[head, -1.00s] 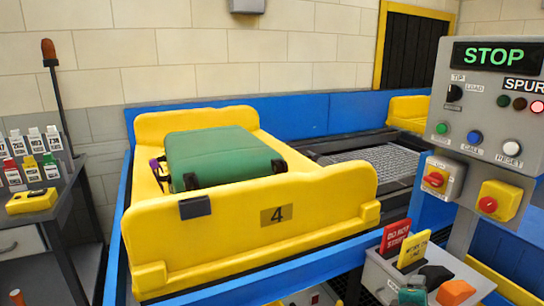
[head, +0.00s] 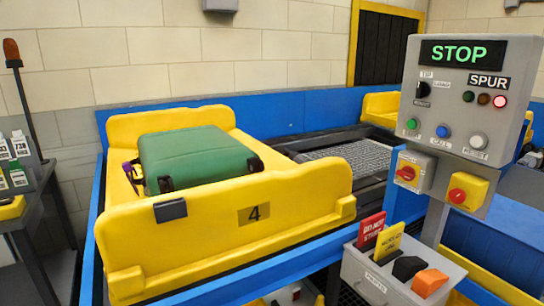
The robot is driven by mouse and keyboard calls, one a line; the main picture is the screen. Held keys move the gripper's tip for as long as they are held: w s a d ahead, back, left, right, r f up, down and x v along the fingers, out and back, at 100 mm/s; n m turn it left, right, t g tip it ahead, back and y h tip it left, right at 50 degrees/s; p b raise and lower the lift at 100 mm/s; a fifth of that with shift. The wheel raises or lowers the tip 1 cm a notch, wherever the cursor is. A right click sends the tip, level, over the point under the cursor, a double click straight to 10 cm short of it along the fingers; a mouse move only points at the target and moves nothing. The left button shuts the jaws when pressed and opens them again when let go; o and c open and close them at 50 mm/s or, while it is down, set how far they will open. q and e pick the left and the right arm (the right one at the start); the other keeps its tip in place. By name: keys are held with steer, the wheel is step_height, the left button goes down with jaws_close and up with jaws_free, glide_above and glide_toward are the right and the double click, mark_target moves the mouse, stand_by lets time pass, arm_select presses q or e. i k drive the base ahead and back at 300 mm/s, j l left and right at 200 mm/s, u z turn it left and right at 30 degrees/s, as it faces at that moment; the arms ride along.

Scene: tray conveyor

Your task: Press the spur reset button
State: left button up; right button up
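The spur reset button (head: 478,141) is a round white-grey button at the lower right of the grey control panel (head: 448,115), with a RESET label under it. A blue button (head: 442,131) marked CALL and a green button (head: 412,124) sit to its left. The display (head: 463,53) reads STOP in green. Beside the SPUR label, a red lamp (head: 499,101) is lit, and the green and amber lamps look dim. Neither of my grippers shows in the head view.
A yellow tray (head: 225,236) marked 4 holds a green suitcase (head: 198,158) on the conveyor. Red rotary switches (head: 406,173) hang below the panel, one on a yellow box (head: 467,190). A grey parts bin (head: 385,280) with cards stands in front. A cart is at left.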

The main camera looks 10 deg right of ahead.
mark_target(477, 141)
steer(key=z, duration=1.25)
